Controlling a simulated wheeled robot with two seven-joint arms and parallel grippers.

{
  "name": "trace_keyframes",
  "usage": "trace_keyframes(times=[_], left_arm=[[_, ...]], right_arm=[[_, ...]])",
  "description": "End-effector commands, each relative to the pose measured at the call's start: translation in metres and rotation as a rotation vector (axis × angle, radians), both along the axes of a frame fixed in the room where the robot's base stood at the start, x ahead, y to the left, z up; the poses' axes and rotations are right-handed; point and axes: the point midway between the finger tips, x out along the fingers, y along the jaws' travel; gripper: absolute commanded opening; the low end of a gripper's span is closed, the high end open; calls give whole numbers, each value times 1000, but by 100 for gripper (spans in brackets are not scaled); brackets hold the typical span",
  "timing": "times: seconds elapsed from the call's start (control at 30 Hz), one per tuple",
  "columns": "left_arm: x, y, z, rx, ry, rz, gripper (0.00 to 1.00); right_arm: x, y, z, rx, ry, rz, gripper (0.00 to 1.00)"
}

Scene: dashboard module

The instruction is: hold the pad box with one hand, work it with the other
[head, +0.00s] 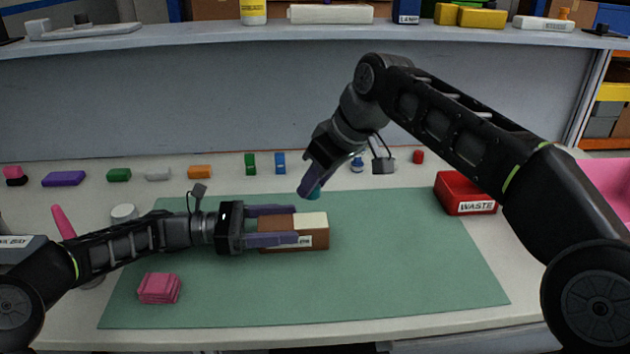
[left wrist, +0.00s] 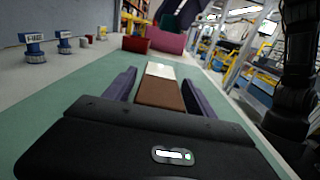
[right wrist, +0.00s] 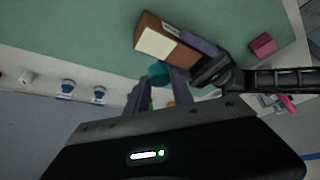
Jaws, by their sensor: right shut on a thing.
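The pad box (head: 311,222) is brown with a cream section at its right end and a white, partly covered front label. It lies on the green mat and also shows in the left wrist view (left wrist: 160,92). My left gripper (head: 297,225) is open, with one finger along each long side of the box; narrow gaps seem to show beside it. My right gripper (head: 309,190) is shut on a small teal object (right wrist: 159,73), above and behind the box, apart from it. The fingers hide part of the teal object.
A red WASTE bin (head: 466,194) stands at the mat's right edge. A pink stack of pads (head: 159,288) lies at the mat's front left. Several small coloured blocks and blue-and-white bottles line the back. The mat (head: 400,280) is clear at front right.

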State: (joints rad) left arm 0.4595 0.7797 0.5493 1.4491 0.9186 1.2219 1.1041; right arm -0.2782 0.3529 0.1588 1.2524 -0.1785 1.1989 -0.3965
Motion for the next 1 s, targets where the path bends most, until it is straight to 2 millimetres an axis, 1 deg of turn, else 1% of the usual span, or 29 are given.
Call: trace_keyframes(times=[0.03,0.1,0.37,0.47,0.57,0.67,0.9,1.0], left_arm=[[0,0,0,0,0,0,69],[0,0,0,0,0,0,74],[0,0,1,-1,0,0,74],[0,0,6,0,-2,0,74],[0,0,16,-1,-3,0,74],[0,0,32,0,-5,0,74],[0,0,77,1,-5,0,74],[0,0,90,0,-3,-1,74]], right_arm=[[0,0,0,0,0,0,0],[0,0,0,0,0,0,0],[0,0,0,0,0,0,0],[0,0,0,0,0,0,0],[0,0,0,0,0,0,0],[0,0,0,0,0,0,0],[0,0,0,0,0,0,0],[0,0,0,0,0,0,0]])
